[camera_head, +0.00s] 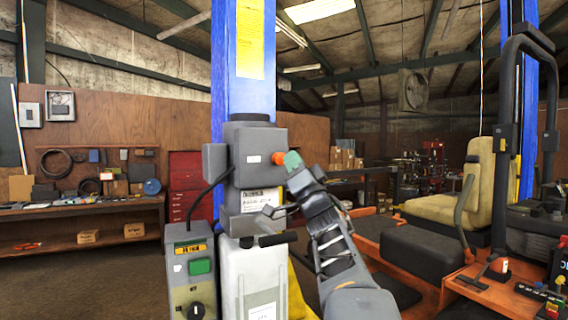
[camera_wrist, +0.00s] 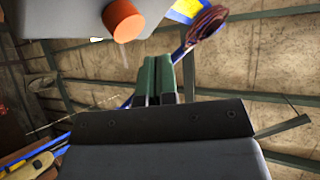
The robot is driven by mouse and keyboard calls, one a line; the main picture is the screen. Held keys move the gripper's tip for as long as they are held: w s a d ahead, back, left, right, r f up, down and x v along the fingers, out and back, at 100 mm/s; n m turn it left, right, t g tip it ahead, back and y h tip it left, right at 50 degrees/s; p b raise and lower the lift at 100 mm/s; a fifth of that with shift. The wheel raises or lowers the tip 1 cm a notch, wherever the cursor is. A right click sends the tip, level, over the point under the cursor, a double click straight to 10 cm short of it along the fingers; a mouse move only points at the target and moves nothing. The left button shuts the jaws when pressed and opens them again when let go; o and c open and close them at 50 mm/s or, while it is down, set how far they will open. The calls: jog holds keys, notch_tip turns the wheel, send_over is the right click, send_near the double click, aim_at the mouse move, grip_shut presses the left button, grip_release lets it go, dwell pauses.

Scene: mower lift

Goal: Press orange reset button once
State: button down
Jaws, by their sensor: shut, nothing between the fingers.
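The orange reset button (camera_head: 279,158) sticks out from the right side of a grey box (camera_head: 258,150) on the blue lift column. In the wrist view the button (camera_wrist: 123,20) is a round orange cylinder at the top, left of centre. My gripper (camera_head: 293,160) is shut and empty, with its green fingertips just right of the button in the head view. In the wrist view my gripper (camera_wrist: 157,62) shows its two green fingers together, below and right of the button with a visible gap in the picture. I cannot tell the depth between them.
A lower control box (camera_head: 190,270) has a green button (camera_head: 200,266) and a black knob (camera_head: 196,310). The blue column (camera_head: 231,80) rises behind. An orange mower with a beige seat (camera_head: 486,180) stands right. A wooden workbench (camera_head: 80,211) is at left.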

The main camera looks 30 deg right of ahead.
jog(key=shift+s, duration=0.25)
jog(key=shift+s+a+b, duration=0.2)
jog(key=shift+s+b, duration=0.25)
jog(key=shift+s, duration=0.75)
jog(key=shift+s+a+b, duration=0.15)
jog(key=shift+s+b, duration=0.3)
jog(key=shift+s, duration=0.75)
